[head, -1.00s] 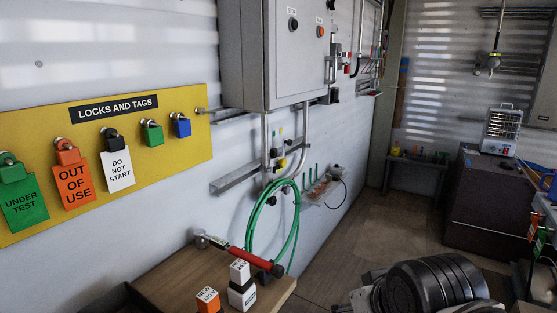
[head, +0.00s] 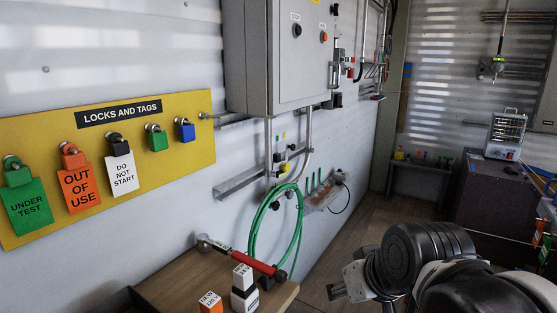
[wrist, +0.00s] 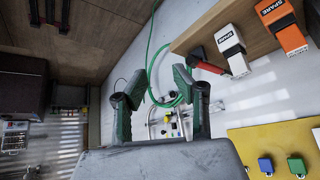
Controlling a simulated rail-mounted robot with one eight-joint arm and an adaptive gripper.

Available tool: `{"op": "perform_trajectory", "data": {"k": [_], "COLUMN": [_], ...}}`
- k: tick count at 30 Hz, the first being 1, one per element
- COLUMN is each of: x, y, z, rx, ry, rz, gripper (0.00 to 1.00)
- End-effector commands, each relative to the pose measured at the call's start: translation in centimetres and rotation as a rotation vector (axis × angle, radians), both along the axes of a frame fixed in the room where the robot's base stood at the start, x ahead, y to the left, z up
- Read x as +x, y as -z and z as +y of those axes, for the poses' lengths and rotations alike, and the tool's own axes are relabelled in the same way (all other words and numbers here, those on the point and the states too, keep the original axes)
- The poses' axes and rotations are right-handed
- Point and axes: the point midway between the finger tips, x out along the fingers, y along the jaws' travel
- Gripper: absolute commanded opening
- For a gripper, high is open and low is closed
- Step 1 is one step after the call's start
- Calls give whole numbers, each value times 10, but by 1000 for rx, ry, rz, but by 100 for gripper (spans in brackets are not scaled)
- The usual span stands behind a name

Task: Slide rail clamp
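A grey metal rail (head: 240,182) runs along the white wall under the grey cabinet. Small fittings, one with a yellow part (head: 284,168), sit around the pipes by the rail; I cannot tell which of them is the clamp. In the wrist view, small yellow and dark fittings (wrist: 170,126) show beyond my fingers, partly hidden. My gripper (wrist: 158,86) is open and empty, its two green-and-dark fingers well apart and touching nothing. In the head view my arm fills the lower right, and its fingers are not clear there.
A looped green hose (head: 297,232) hangs below the rail. A wooden table (head: 170,288) holds a red-handled tool (head: 250,261) and white and orange blocks (head: 211,303). A yellow lock board (head: 110,190) is on the left wall. A dark cabinet (head: 490,200) stands at the back right.

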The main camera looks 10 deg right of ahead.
Motion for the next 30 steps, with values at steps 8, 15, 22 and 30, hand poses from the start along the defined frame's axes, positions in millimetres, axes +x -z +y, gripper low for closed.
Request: {"op": "perform_trajectory", "data": {"k": [8,15,22,30], "x": [81,155,229,317], "y": [-44,-72,-90,-99], "z": [20,32,37,33], "rx": [87,161,226,295], "ry": [-127,-238,-341,-452], "rz": [-13,-54,-119,-227], "gripper": [27,27,27,27]}}
